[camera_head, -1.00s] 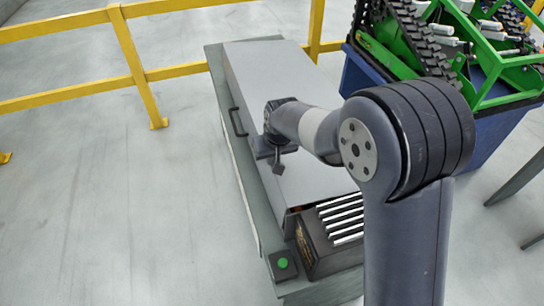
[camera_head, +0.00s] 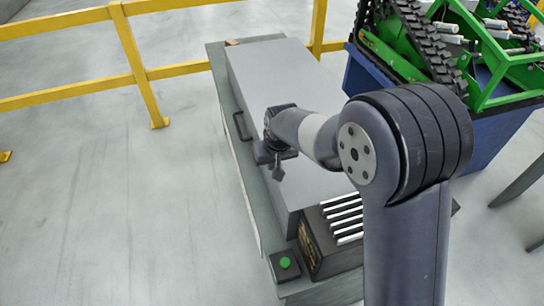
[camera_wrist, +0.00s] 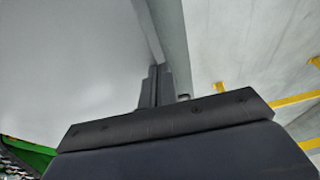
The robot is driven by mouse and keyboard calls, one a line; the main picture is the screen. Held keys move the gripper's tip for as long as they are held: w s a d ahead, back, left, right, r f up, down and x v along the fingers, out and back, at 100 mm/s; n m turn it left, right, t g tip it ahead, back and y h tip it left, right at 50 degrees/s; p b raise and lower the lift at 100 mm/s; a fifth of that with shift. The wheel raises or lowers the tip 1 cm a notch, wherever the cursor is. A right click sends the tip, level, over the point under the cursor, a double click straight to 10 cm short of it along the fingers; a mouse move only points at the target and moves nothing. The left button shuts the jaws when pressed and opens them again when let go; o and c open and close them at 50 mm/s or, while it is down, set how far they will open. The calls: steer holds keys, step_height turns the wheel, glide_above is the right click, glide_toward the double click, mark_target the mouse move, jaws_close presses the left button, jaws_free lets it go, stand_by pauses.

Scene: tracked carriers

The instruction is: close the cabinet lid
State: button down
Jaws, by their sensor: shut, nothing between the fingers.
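The cabinet is a long grey box on a bench, and its flat grey lid (camera_head: 275,80) lies level on top, with no gap visible along the near end. A dark handle (camera_head: 240,127) is on its left long side. My gripper (camera_head: 278,172) is shut and empty, over the lid near its left edge. In the wrist view, the fingers (camera_wrist: 155,85) reach toward the edge of the lid (camera_wrist: 70,60). I cannot tell whether they touch it. My arm hides the right near part of the lid.
A dark box with white bars (camera_head: 342,215) stands at the cabinet's near end, beside a green button (camera_head: 285,262). A yellow railing (camera_head: 137,65) runs behind. A green tracked machine (camera_head: 490,60) sits on a blue crate at the right. The floor at left is clear.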

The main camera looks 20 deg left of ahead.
steer(key=a+b+v, duration=0.1)
steer(key=v, duration=1.2)
steer(key=shift+a+r, duration=0.2)
steer(key=shift+r, duration=0.3)
steer(key=shift+f, duration=0.1)
steer(key=x, duration=0.8)
steer(key=d+x, duration=0.1)
steer(key=x, duration=0.4)
steer(key=shift+w+d, duration=0.1)
steer(key=shift+d, duration=0.05)
steer(key=shift+p, duration=0.3)
